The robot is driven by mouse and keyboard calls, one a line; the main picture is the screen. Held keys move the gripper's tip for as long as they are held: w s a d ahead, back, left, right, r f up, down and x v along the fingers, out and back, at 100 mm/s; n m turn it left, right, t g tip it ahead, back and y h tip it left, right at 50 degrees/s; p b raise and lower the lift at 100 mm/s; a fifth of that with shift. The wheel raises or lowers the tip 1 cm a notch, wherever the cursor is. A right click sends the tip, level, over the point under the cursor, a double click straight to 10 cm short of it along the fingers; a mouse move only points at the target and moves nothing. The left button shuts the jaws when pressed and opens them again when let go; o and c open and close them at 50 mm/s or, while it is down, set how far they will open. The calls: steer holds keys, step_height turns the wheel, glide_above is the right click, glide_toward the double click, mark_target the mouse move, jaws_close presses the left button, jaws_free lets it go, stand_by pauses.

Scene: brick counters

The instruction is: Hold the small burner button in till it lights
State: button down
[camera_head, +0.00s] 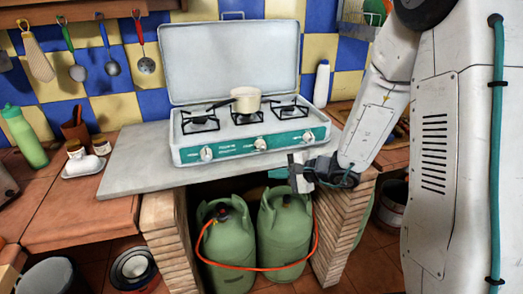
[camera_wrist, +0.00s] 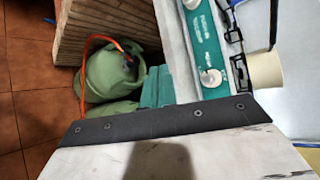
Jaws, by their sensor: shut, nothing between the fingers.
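The white gas stove (camera_head: 180,160) stands on the grey counter, its lid raised behind it. Its teal front panel carries a left knob (camera_head: 207,153), a middle knob (camera_head: 260,143) and a right knob (camera_head: 309,137). I cannot read which one serves the small burner. Two pale knobs also show in the wrist view, one (camera_wrist: 211,77) beside the pot. The three burners sit under black grates, and I see no flame. My gripper (camera_head: 296,173) is shut and empty, in front of the counter, below the panel's right part and apart from the knobs. Its fingertips are not clear in the wrist view.
A cream pot (camera_head: 246,99) sits on the middle burner, handle to the left. The grey counter (camera_head: 133,165) is clear left of the stove. Two green gas bottles (camera_head: 226,248) with an orange hose stand below. A white bottle (camera_head: 321,84) stands behind right.

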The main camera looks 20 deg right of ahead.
steer(key=shift+w+d+r+t+h, duration=0.15)
steer(key=shift+w+d+t+h, duration=0.15)
steer(key=shift+w+d, duration=0.25)
glide_toward(262, 149)
steer(key=w+a+f, duration=0.2)
steer(key=a+f, duration=0.2)
steer(key=shift+w+a, duration=0.2)
steer(key=shift+w, duration=0.15)
steer(key=shift+w, duration=0.15)
stand_by(1.7)
steer(key=shift+w, duration=0.25)
steer(key=shift+w, duration=0.4)
stand_by(2.2)
steer(key=shift+s, duration=0.85)
